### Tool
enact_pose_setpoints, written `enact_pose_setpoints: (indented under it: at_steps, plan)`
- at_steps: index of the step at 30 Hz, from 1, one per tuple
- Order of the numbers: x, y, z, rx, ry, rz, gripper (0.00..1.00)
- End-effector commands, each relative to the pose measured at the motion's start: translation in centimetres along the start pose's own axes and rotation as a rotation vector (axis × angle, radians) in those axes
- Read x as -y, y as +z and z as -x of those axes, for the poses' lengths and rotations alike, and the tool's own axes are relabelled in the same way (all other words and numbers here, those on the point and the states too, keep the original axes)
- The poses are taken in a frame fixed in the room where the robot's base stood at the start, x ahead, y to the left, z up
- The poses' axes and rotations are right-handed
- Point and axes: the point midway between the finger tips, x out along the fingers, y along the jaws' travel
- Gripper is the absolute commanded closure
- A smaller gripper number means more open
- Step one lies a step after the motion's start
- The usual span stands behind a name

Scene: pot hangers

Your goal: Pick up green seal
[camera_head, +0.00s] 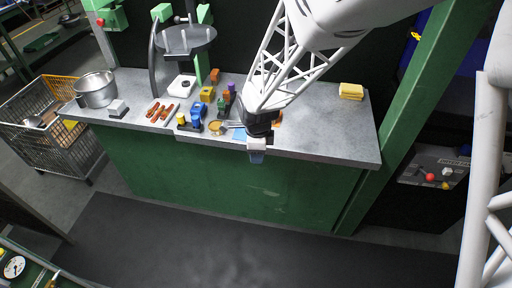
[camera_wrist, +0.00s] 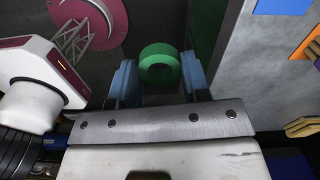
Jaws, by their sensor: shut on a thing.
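The green seal (camera_wrist: 160,49) is a thick ring with a hole in its middle. In the wrist view it sits between the two blue fingertips of my gripper (camera_wrist: 159,72), which are shut on it from both sides. In the head view my gripper (camera_head: 257,156) hangs at the front edge of the grey worktop (camera_head: 320,135), over the green cabinet front. I cannot make out the seal in the head view; the gripper hides it or it is too small.
Several small coloured parts, including a blue one (camera_head: 197,112), crowd the worktop left of my gripper. A metal pot (camera_head: 96,90), a round stand (camera_head: 185,40) and a yellow block (camera_head: 351,91) stand farther off. The worktop's right side is mostly clear. A wire basket (camera_head: 45,140) stands left.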

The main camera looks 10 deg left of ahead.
Motion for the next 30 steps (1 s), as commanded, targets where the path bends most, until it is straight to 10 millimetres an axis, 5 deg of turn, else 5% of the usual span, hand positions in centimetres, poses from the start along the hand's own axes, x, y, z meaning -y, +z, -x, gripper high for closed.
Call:
enact_pose_setpoints:
  at_steps: [20,30]
  plan:
    - [0.1,0.0,0.1,0.000,-0.001,0.000,0.79]
    - [4.4,-0.3,2.8,0.001,-0.002,-0.001,0.79]
